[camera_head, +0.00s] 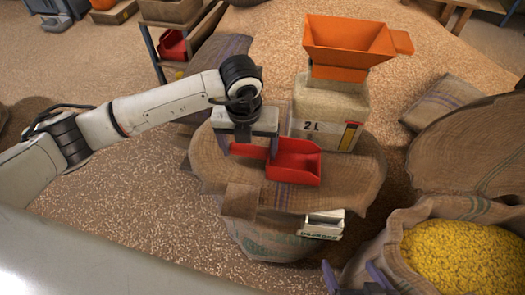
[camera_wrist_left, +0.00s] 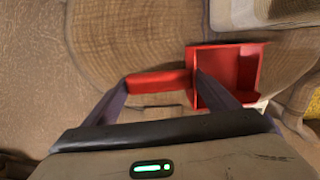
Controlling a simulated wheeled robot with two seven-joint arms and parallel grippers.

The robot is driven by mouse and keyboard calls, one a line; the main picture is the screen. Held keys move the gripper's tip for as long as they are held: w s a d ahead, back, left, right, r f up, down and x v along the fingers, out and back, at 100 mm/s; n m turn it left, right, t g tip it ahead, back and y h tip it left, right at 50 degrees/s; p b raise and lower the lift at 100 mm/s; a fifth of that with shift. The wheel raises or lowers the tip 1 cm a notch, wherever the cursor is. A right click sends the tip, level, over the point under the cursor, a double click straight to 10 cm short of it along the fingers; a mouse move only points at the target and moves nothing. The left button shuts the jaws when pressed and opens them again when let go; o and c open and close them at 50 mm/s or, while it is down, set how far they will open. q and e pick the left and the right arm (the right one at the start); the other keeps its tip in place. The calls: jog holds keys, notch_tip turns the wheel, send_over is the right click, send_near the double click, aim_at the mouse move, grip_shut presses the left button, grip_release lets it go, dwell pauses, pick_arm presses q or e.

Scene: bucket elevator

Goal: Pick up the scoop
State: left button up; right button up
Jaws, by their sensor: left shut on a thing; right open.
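The red scoop (camera_head: 295,163) is over the burlap-covered top of a sack (camera_head: 225,172), with its open tray to the right and its handle to the left. I cannot tell whether it touches the burlap. My left gripper (camera_head: 254,151) is shut on the scoop's handle from above. In the left wrist view the fingers (camera_wrist_left: 161,82) hold the red handle between them, and the scoop's tray (camera_wrist_left: 225,62) lies to the right. My right gripper (camera_head: 354,279) is open and empty at the bottom edge of the head view; only its fingertips show.
A small pale device (camera_head: 322,225) is at the sack's front. A sack of yellow grain (camera_head: 462,258) is at the lower right. A shelf with another red scoop (camera_head: 172,46) stands behind.

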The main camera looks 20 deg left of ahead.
pick_arm(q)
notch_tip(320, 180, up, 18)
dwell(0.4)
